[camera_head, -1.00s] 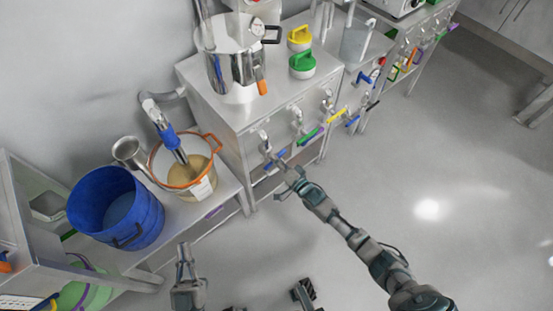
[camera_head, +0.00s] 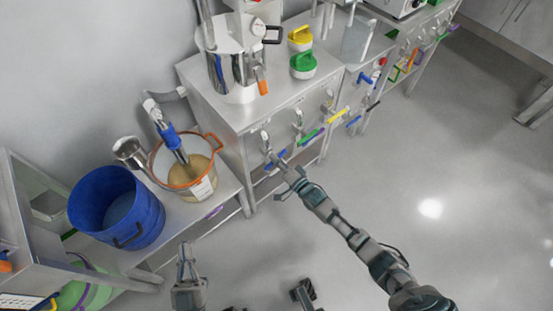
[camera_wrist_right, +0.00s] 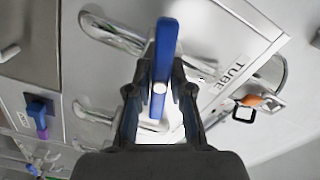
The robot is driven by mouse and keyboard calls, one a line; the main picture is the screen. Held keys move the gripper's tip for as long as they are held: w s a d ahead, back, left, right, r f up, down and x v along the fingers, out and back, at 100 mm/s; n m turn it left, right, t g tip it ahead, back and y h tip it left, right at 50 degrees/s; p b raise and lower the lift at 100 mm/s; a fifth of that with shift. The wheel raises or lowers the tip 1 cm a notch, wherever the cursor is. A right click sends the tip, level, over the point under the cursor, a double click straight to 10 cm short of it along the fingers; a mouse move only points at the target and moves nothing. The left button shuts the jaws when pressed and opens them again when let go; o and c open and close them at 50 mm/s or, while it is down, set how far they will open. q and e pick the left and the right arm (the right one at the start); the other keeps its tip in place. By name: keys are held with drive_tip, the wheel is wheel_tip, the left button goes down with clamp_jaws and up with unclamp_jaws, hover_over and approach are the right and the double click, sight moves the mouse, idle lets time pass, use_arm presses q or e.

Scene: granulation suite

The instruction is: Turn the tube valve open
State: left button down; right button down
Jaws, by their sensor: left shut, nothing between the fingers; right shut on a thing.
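The tube valve has a blue lever handle (camera_head: 275,159) on the front of the steel cabinet. In the right wrist view the blue handle (camera_wrist_right: 166,48) stands between my right gripper's fingers, beside a label (camera_wrist_right: 229,77) reading "TUBE". My right gripper (camera_head: 284,168) is shut on this handle; its fingers (camera_wrist_right: 160,88) close around the handle's lower part. The fingers and wrist hide part of the valve body. My left gripper (camera_head: 185,253) is shut and empty, low in the head view and away from the valve.
Other valves with green (camera_head: 311,134) and yellow (camera_head: 339,116) handles sit along the same cabinet front (camera_head: 243,148). A steel pressure vessel (camera_head: 230,65) stands on top. A blue bucket (camera_head: 118,208) and an orange-rimmed pot (camera_head: 215,140) stand at left. The floor at right is clear.

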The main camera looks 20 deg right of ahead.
drive_tip(key=shift+s+a+f, duration=0.2)
drive_tip(key=shift+f, duration=0.3)
drive_tip(key=c, duration=1)
unclamp_jaws()
drive_tip(key=shift+w, duration=0.1)
drive_tip(key=shift+c, duration=0.2)
drive_tip(key=shift+w+r, duration=0.1)
drive_tip(key=shift+r, duration=0.05)
drive_tip(key=shift+r, duration=0.1)
drive_tip(key=v, duration=1.2)
drive_tip(key=shift+c, duration=0.2)
